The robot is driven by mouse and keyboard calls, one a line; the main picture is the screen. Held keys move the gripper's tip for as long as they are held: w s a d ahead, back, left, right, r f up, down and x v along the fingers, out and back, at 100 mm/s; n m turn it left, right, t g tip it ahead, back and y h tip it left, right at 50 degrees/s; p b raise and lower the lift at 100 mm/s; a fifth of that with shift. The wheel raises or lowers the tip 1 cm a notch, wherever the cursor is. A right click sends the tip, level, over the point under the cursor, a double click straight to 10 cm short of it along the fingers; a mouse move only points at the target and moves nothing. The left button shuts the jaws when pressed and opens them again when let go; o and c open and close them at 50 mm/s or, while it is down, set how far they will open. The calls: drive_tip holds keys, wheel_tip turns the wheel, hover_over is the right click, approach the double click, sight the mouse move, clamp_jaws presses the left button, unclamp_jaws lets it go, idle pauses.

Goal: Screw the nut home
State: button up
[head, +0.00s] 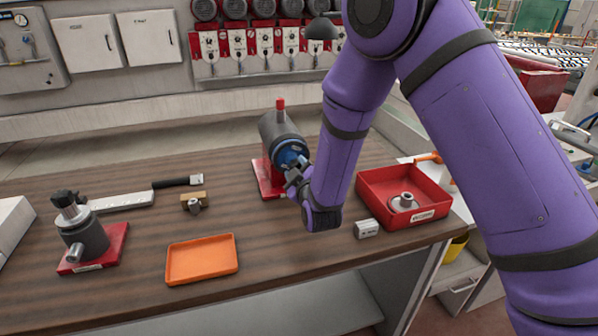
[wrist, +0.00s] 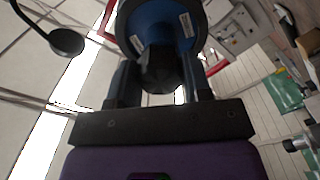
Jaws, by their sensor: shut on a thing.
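A grey cylindrical spindle housing (head: 277,128) with a red knob on top stands on a red base (head: 268,184) at the middle of the bench. Its blue front disc (head: 290,153) faces my gripper and fills the top of the wrist view (wrist: 160,18). My gripper (head: 297,178) is at the front of this disc. In the wrist view its two dark fingers (wrist: 160,75) are closed around a dark, faceted nut (wrist: 163,70) in front of the disc. The nut's seating against the disc is too dark to judge, and in the head view my gripper hides it.
A red tray (head: 372,181) with a pale flanged part (head: 403,202) and a small grey block (head: 366,229) are right of my wrist. An orange tray (head: 202,259), a small brass-coloured block (head: 187,199) and a second red-based fixture (head: 85,240) are left.

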drive_tip(key=shift+w, duration=0.1)
drive_tip(key=m, duration=0.8)
drive_tip(key=shift+m, duration=0.3)
drive_tip(key=m, duration=0.3)
drive_tip(key=shift+m, duration=0.4)
drive_tip(key=m, duration=1)
drive_tip(key=shift+w, duration=0.1)
drive_tip(key=m, duration=0.5)
